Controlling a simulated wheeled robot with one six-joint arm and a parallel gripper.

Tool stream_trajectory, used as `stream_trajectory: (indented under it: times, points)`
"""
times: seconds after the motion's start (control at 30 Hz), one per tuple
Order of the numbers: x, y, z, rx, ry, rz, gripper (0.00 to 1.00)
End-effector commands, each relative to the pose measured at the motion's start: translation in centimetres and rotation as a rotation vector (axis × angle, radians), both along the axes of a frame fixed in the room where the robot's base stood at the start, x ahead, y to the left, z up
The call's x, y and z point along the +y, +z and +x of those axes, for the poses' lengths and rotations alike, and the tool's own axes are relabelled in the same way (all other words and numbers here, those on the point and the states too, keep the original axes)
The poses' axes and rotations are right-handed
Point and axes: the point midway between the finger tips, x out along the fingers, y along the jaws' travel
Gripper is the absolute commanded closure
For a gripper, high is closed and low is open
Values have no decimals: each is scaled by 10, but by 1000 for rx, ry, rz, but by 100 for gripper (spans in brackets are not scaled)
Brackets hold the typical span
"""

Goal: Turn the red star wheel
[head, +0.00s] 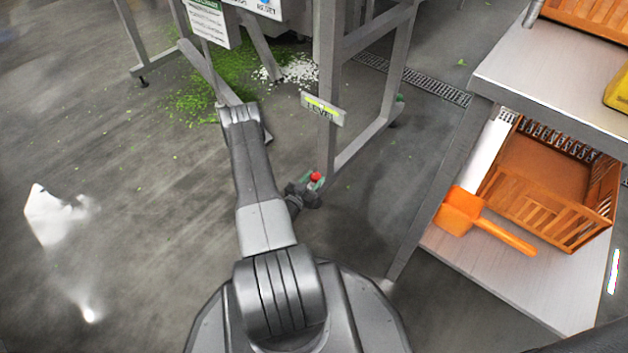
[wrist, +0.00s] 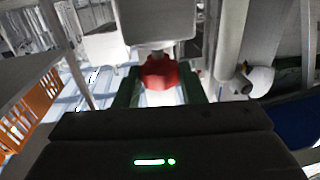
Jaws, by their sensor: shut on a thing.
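The red star wheel (head: 315,176) is low beside a grey frame leg in the head view. In the wrist view the red wheel (wrist: 160,73) is in the middle, below a pale grey block. My gripper (head: 313,184) is at the wheel, at the foot of the leg under a "LEVEL" label (head: 322,108). In the wrist view the green fingers of my gripper (wrist: 160,88) stand on both sides of the wheel, and the jaws are shut on it. The fingers and gripper body hide part of the wheel.
Grey frame legs stand close to my gripper. Green scraps (head: 225,75) and white bits (head: 295,69) lie on the floor behind. At the right a shelf (head: 545,290) holds an orange crate (head: 535,208) and an orange scoop (head: 460,212). The floor at left is mostly clear.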

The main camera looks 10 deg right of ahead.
Motion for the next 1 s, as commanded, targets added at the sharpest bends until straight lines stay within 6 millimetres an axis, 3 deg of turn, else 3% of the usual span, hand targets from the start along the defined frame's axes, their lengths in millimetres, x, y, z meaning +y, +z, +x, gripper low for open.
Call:
stream_trajectory:
  times: [0.3,0.77,0.8,0.83,1.0]
  points:
    - [1,0,2,-1,-104,0,86]
    - [1,0,2,0,-119,-1,86]
    - [1,0,2,0,-119,-1,62]
    - [1,0,2,0,-119,-1,56]
    - [1,0,2,0,-119,-1,55]
